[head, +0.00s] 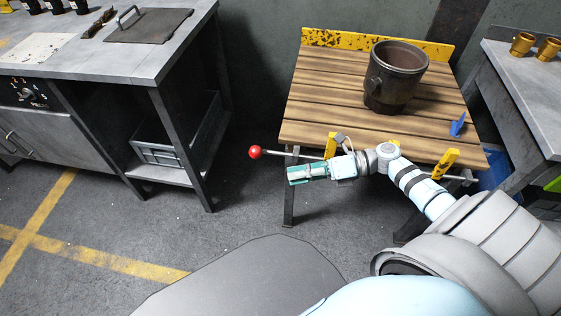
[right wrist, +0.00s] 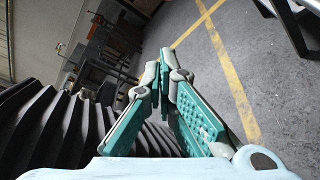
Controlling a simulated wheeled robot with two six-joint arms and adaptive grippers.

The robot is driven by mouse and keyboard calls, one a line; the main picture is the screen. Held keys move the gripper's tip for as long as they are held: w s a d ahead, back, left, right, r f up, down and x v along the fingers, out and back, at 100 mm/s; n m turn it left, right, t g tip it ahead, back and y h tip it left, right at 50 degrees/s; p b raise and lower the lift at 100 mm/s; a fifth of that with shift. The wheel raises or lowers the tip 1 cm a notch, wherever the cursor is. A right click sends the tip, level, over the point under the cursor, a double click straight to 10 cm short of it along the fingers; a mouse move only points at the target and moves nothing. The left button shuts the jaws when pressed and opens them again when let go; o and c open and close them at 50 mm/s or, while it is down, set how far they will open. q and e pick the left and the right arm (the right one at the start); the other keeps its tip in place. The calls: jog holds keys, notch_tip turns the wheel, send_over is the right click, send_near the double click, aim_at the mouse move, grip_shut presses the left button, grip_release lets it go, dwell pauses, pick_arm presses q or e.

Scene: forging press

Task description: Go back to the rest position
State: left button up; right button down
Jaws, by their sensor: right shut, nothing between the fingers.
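My right gripper (head: 291,175) is shut and empty in the head view, in front of the near edge of a wooden slatted table (head: 330,95). It points left, near a lever with a red ball knob (head: 255,152). In the right wrist view its teal-padded fingers (right wrist: 166,55) meet at the tips with nothing between them. My right arm reaches in from the lower right. My left gripper is not in view.
A dark metal pot (head: 394,82) stands on the wooden table, with a small blue piece (head: 458,124) to its right. A grey workbench (head: 120,60) is at left, and another table (head: 530,80) with brass cups is at right.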

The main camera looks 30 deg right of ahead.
jog(key=shift+s+d+r, duration=0.1)
jog(key=shift+s+d, duration=0.1)
jog(key=shift+d, duration=0.1)
jog(key=w+d+f+m+t+h+p, duration=0.1)
jog(key=d+f+m+t+h+p, duration=0.3)
jog(key=m, duration=0.6)
jog(key=d+f+m+t+h+p, duration=0.25)
jog(key=f+m+h, duration=0.35)
jog(key=m, duration=0.4)
jog(key=s+d+f+m+g+h+p, duration=0.1)
jog(key=s+d+f+m+g+h, duration=0.2)
jog(key=s+f+m, duration=0.4)
jog(key=s+a+f+m+g+p, duration=0.1)
jog(key=s+a+f+m+g, duration=0.2)
jog(key=s, duration=0.5)
jog(key=s+a+f+m+g+h+p, duration=0.1)
jog(key=s+a+f+m+g, duration=0.2)
jog(key=s, duration=0.6)
jog(key=s+a+f+m+g+p, duration=0.1)
jog(key=s+a+f+m+g, duration=0.2)
jog(key=s+f, duration=0.3)
jog(key=s+a+m, duration=0.1)
jog(key=s, duration=0.2)
jog(key=shift+a+m+h, duration=0.3)
jog(key=shift+h, duration=0.1)
jog(key=shift+g, duration=0.25)
